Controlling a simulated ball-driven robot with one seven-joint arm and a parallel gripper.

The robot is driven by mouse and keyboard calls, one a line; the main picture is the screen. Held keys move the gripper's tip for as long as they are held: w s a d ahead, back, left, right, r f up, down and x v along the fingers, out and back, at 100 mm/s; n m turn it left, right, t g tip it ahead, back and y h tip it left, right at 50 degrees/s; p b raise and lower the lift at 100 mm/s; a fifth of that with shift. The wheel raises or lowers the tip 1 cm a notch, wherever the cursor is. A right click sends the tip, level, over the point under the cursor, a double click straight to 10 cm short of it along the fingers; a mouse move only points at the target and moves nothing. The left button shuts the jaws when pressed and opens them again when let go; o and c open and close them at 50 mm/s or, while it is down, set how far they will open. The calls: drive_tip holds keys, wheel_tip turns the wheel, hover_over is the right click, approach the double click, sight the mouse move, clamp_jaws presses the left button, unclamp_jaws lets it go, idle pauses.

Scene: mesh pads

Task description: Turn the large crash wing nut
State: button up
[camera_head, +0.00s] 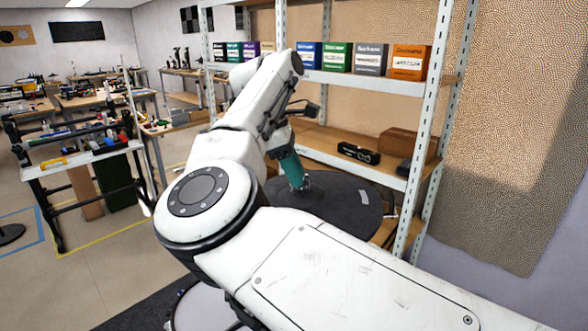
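A dark round pad (345,215), which looks like the crash, lies nearly flat below and beyond my arm, in front of the shelf. My arm reaches over it and bends down toward its upper left part. My arm covers the pad's lower left side.
A metal shelf unit (427,130) stands close behind the pad, its uprights near the arm. It holds coloured boxes (408,62), a black device (359,153) and a brown box (402,145). Workbenches (85,160) stand at left, with open floor (112,265) in front.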

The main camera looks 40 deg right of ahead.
drive_tip(key=shift+c, duration=0.5)
clamp_jaws()
drive_tip(key=shift+n, duration=0.3)
